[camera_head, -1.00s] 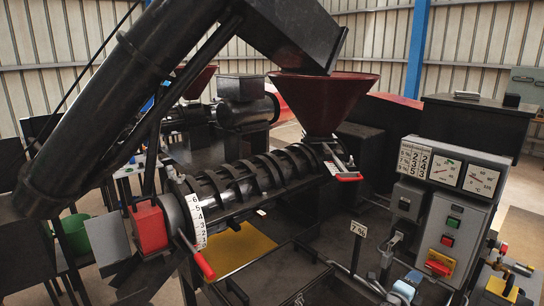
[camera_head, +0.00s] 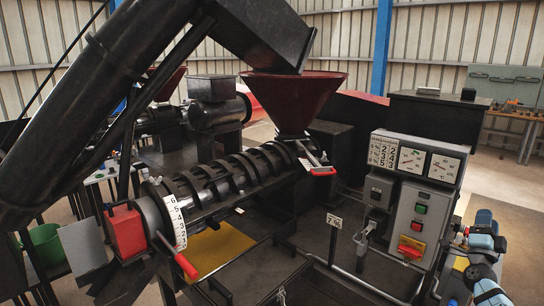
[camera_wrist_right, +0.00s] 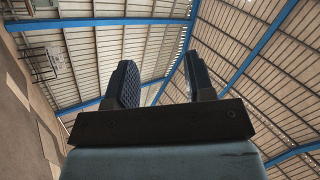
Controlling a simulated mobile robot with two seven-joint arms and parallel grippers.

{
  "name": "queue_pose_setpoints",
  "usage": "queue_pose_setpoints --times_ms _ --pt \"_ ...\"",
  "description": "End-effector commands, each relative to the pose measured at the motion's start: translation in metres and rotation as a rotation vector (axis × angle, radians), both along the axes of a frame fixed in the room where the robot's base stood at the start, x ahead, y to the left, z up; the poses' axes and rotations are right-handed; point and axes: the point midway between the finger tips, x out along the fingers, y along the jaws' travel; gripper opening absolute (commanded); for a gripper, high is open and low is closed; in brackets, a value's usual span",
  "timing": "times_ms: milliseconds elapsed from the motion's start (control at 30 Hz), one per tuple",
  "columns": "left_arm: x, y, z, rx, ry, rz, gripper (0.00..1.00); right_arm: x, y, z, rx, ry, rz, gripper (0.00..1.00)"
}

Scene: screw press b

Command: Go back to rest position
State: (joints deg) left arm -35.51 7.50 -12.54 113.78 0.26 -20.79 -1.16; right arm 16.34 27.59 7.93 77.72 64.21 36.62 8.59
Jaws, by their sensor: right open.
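My right gripper (camera_head: 484,222) is at the right edge of the head view, raised beside the control panel on a bent blue-grey arm. In the right wrist view its two dark fingers (camera_wrist_right: 160,80) are spread apart with nothing between them, against the roof and walls. The screw press (camera_head: 225,180) has a black ribbed barrel, a dark red hopper (camera_head: 293,95) and a white number scale (camera_head: 176,220). A red-handled lever (camera_head: 178,260) hangs at its near end. My left gripper is not in view.
A grey control panel (camera_head: 412,205) with gauges and buttons stands left of my right gripper. A black inclined conveyor tube (camera_head: 110,105) crosses the upper left. A green bucket (camera_head: 45,245) sits lower left. Open floor (camera_head: 515,180) lies to the right, with a workbench (camera_head: 515,110) behind.

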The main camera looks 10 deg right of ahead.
Motion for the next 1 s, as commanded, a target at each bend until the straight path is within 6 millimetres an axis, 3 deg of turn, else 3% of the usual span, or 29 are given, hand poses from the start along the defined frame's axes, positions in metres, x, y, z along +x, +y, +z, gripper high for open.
queue_pose_setpoints --times_ms 33,200,500,767,1000 --pt "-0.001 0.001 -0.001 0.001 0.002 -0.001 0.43 -0.006 -0.009 0.022 -0.076 0.006 0.009 0.49" --pt "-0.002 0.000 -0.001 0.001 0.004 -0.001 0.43 -0.019 -0.019 0.072 -0.253 0.024 0.040 0.49" --pt "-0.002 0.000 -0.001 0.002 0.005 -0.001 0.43 -0.032 -0.015 0.131 -0.481 0.065 0.094 0.49" --pt "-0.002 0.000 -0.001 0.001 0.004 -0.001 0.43 0.001 0.011 0.086 -0.821 0.443 0.089 0.49" --pt "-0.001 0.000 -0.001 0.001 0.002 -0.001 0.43 0.016 0.004 0.038 -1.131 0.848 -0.018 0.49"
